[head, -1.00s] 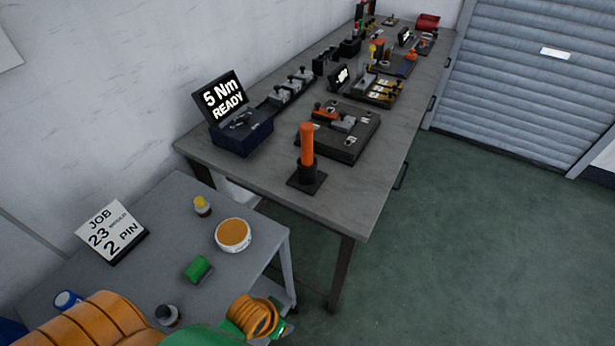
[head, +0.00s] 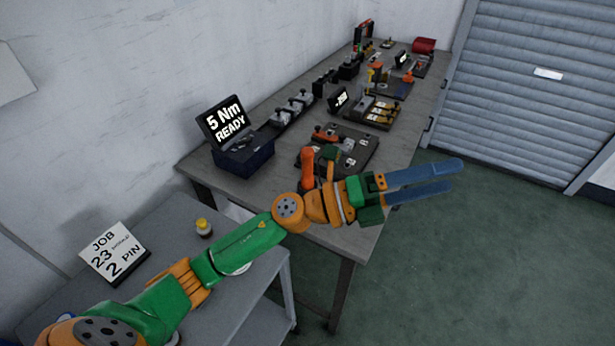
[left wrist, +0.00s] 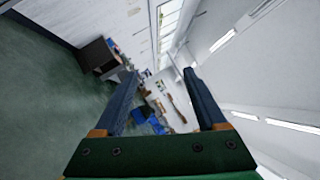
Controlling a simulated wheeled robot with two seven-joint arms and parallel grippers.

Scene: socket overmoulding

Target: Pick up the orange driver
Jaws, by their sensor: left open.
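The orange driver (head: 307,165) stands upright near the front of the long grey workbench in the head view. My left gripper (head: 452,177) reaches past the driver to the right, over the green floor beyond the bench edge. Its two blue fingers are apart with nothing between them. In the left wrist view the open fingers (left wrist: 160,85) frame only the distant room; the driver does not show there. My right gripper is not in view.
A torque display box (head: 242,155) reading "5 Nm READY" stands left of the driver. A dark fixture plate (head: 362,150) lies behind it. A lower grey table (head: 180,225) holds a job card (head: 112,250) and a yellow-capped bottle (head: 203,227). Free floor lies right.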

